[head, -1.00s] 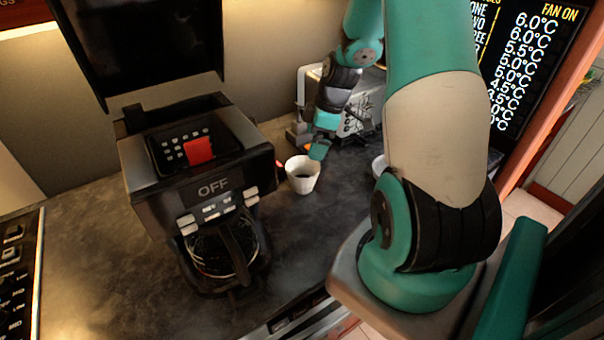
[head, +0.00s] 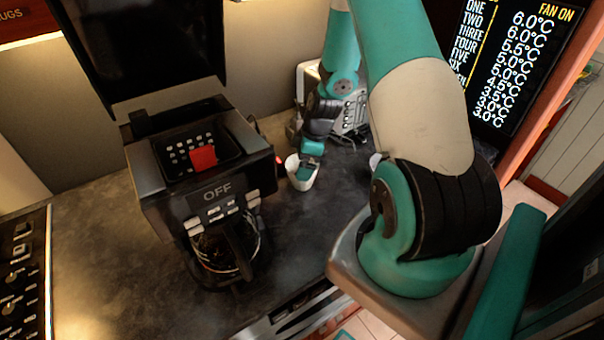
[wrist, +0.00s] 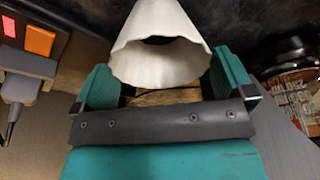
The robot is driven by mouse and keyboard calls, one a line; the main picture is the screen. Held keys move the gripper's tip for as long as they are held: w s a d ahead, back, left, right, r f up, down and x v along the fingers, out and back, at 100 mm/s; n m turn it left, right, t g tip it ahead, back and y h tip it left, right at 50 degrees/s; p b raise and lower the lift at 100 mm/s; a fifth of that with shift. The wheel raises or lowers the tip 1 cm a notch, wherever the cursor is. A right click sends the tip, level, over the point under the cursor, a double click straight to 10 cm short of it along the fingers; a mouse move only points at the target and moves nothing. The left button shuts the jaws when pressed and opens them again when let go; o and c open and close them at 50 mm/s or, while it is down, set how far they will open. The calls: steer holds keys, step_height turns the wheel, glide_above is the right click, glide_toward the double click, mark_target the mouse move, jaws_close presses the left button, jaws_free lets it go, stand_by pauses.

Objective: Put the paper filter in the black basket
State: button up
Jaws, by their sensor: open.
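The white paper filter (head: 293,164) stands on the dark counter right of the coffee maker, its wide mouth up. In the wrist view the filter (wrist: 160,38) lies ahead of and between my two open fingers, with its opening facing them. My gripper (head: 306,172) reaches down over the filter in the head view and hides part of it; it also shows in the wrist view (wrist: 165,82). I cannot tell whether a finger touches the filter. The black basket (head: 226,150), with several holes and a red tab, sits in the open top of the coffee maker.
The coffee maker (head: 217,190) reads OFF and holds a glass carafe (head: 222,250). Its raised black lid (head: 150,45) stands behind. A silver appliance (head: 350,110) is behind my arm. A red switch and plug (wrist: 12,75) show at the left in the wrist view.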

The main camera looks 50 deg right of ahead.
steer(key=c, duration=1)
steer(key=shift+r, duration=0.15)
